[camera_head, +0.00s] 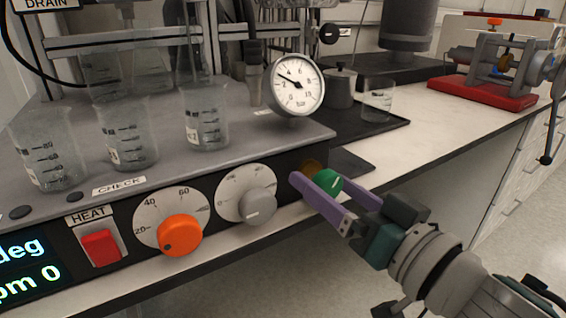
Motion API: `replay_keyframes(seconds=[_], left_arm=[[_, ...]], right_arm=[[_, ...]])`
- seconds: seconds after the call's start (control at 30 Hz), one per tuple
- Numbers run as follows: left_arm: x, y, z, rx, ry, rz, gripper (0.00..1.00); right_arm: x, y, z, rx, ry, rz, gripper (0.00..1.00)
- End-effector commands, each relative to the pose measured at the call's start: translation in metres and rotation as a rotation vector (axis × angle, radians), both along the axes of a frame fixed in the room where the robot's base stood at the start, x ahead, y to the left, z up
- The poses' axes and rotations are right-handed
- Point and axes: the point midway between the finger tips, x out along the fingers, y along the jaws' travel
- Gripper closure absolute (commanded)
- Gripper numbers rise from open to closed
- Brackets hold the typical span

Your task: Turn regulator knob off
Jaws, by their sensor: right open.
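A green knob (328,181) with a light mark sits at the right end of the front panel. My right gripper (318,180) is open, with its purple fingers on either side of this knob. The near finger covers part of the panel. I cannot tell whether the fingers touch the knob. Further left on the panel are a grey knob (259,207) and an orange knob (180,235), each on a white dial. A round pressure gauge (297,86) stands above the panel, its needle pointing to the upper left. My left gripper is out of view.
Several glass beakers (127,135) stand on the grey top behind the panel. A red switch (101,247) is at the left. A small beaker (378,100) and a red-based device (484,90) stand at the back right.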

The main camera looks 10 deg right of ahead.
Motion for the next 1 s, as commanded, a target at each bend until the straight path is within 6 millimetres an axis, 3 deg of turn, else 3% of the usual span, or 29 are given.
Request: replay_keyframes(seconds=[0.37,1.0], left_arm=[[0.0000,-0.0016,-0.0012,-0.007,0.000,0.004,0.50],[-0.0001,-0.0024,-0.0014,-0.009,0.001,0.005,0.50]], right_arm=[[0.0062,0.0027,0.0004,-0.001,-0.001,0.001,0.18],[0.0059,0.0025,0.0003,-0.001,-0.001,0.001,0.90]])
